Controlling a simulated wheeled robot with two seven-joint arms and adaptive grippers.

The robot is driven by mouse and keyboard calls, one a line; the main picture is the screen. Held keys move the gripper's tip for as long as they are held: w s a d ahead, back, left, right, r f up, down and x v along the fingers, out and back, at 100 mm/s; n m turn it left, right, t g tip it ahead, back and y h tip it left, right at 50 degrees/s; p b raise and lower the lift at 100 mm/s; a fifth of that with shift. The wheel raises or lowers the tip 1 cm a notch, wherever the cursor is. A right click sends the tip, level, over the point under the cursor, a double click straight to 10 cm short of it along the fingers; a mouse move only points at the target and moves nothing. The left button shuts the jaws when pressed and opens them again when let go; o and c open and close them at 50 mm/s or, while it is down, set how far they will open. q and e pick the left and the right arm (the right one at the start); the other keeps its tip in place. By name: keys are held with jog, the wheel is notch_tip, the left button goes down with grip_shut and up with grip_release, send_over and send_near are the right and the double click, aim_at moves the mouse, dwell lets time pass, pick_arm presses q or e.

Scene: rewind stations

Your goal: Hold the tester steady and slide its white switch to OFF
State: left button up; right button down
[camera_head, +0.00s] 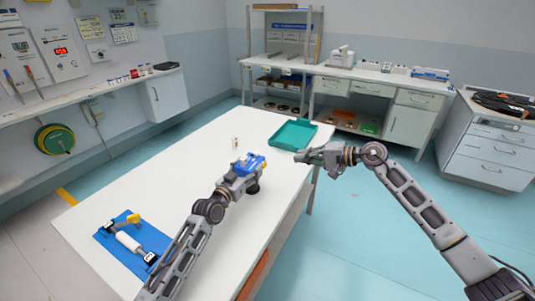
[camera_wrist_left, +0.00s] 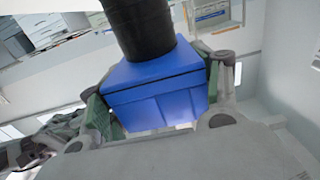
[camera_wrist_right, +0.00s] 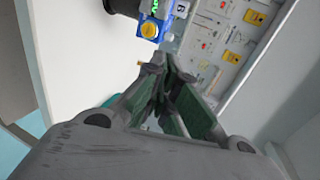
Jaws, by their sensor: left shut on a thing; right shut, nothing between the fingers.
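The blue tester (camera_head: 252,161) is held in my left gripper (camera_head: 246,167) above the white table. In the left wrist view, the fingers grip the sides of its blue body (camera_wrist_left: 155,95), and a black cylinder rises from it. In the right wrist view, the tester (camera_wrist_right: 153,31) shows at the top with a lit green display and a yellow part.
A teal tray (camera_head: 291,136) sits at the table's far right edge, close behind my right gripper. A small pale object (camera_head: 235,142) stands on the white table (camera_head: 170,180). A blue mat (camera_head: 113,242) with a white-and-yellow tool lies at the front left. The left middle is clear.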

jog(key=shift+w+a, duration=0.1)
jog(key=shift+a, duration=0.05)
jog(key=x, duration=1.3)
jog(key=shift+w+a+r, duration=0.2)
jog(key=shift+a+r, duration=0.1)
dwell(0.4)
dwell(0.3)
jog(key=shift+w+a, duration=0.6)
jog(key=shift+a, duration=0.35)
jog(key=shift+d, duration=0.1)
jog(key=f+v, duration=0.1)
jog(key=v, duration=1.2)
jog(key=shift+s+d+r, duration=0.15)
jog(key=shift+s+d, duration=0.15)
jog(key=shift+d, duration=0.1)
